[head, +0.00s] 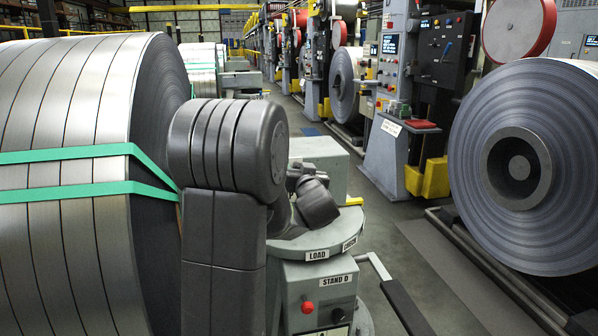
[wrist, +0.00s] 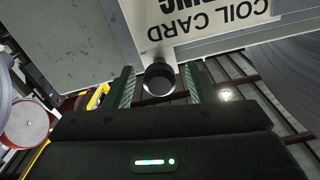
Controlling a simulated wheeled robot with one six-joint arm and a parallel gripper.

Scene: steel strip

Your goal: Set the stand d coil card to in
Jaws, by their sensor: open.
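Stand D (head: 325,281) is a grey pedestal at the lower middle of the head view, with a round top bearing LOAD and CHECK labels. In the wrist view the pale coil card plate (wrist: 205,22) shows upside down at the top, its lettering partly cut off. A dark round knob (wrist: 158,77) lies at the plate's lower edge. My gripper (wrist: 160,84) is open, with one green-padded finger on each side of the knob. I cannot tell whether either finger touches it. In the head view my arm hides the gripper and knob.
A red button (head: 307,307) is on the stand's front. A large strapped steel coil (head: 70,120) stands close at left, and another coil (head: 525,165) stands at right. A control cabinet (head: 398,90) is behind.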

